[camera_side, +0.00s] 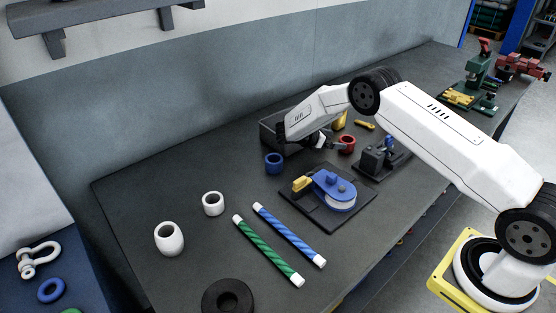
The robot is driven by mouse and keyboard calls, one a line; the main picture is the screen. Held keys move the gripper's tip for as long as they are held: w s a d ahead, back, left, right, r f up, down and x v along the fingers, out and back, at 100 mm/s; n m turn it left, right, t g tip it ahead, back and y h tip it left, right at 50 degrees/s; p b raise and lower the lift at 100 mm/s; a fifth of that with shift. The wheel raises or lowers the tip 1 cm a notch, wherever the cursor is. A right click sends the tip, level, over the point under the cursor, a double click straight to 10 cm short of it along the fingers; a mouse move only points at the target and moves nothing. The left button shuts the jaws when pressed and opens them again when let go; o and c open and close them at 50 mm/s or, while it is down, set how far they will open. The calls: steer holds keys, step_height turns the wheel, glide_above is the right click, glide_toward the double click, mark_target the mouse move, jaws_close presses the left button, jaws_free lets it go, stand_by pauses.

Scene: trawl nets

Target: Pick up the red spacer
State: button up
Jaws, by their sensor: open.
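The red spacer (347,144) is a short red ring standing on the dark table (150,215), behind the blue pulley fixture. My gripper (326,143) is small in view, just to the left of the red spacer and partly hidden by my white wrist. It is open, and nothing shows between its fingers. I cannot tell whether a finger touches the spacer. A similar blue spacer (274,163) stands to the left on the table.
A blue pulley on a dark plate (345,219) lies in front, and a dark fixture (379,162) stands right of the spacer. A dark box (277,133) is behind left. Green rope (268,251), blue rope (289,235) and white rings (213,204) lie nearer.

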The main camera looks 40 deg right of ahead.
mark_target(352, 141)
steer(key=shift+s+d+f, duration=0.1)
steer(key=shift+d+f, duration=0.05)
steer(key=shift+d, duration=0.2)
steer(key=shift+d, duration=0.1)
steer(key=shift+s+x, duration=0.2)
steer(key=shift+x, duration=2.35)
steer(key=c, duration=1.1)
